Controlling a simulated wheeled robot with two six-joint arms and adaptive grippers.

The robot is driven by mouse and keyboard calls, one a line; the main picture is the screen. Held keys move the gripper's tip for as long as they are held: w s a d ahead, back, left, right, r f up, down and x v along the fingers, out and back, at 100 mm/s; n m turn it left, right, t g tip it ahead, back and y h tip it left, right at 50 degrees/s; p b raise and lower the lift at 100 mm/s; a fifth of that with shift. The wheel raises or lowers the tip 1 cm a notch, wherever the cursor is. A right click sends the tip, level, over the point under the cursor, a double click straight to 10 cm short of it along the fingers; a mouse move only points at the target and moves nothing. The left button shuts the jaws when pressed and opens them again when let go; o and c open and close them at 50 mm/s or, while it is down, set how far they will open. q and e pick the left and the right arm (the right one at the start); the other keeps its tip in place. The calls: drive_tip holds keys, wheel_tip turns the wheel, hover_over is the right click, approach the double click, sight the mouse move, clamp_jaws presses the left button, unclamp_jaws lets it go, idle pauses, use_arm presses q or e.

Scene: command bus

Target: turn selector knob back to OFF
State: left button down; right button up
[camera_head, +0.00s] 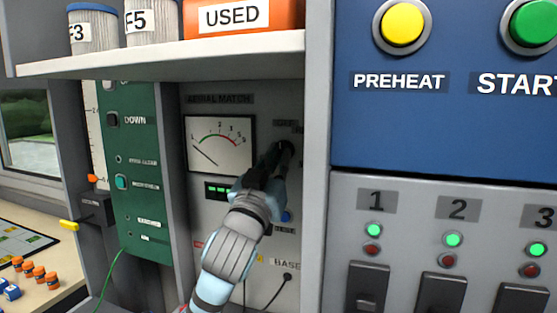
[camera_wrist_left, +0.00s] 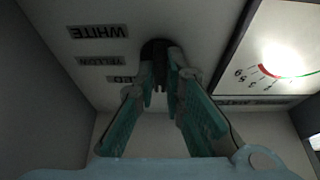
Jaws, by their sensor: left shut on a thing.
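The black selector knob (camera_head: 288,146) sits on the grey aerial match panel, right of the dial meter, mostly hidden behind my left gripper. My left gripper (camera_head: 281,158) reaches up to it from below. In the left wrist view the dark knob (camera_wrist_left: 155,47) shows at the top middle, with the two fingers of my left gripper (camera_wrist_left: 160,75) closed around it. Labels reading WHITE, YELLOW and RED appear upside down beside the knob there. The knob's pointer direction is hidden. My right gripper is in neither view.
The dial meter (camera_head: 220,145) is left of the knob. A shelf (camera_head: 160,60) with canisters and an orange box (camera_head: 240,16) overhangs the panel. A grey upright (camera_head: 317,160) stands close on the right, beside a button panel (camera_head: 440,120) and switches.

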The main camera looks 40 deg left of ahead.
use_arm(q)
drive_tip(key=c, duration=1.7)
unclamp_jaws()
wheel_tip(320, 180, up, 10)
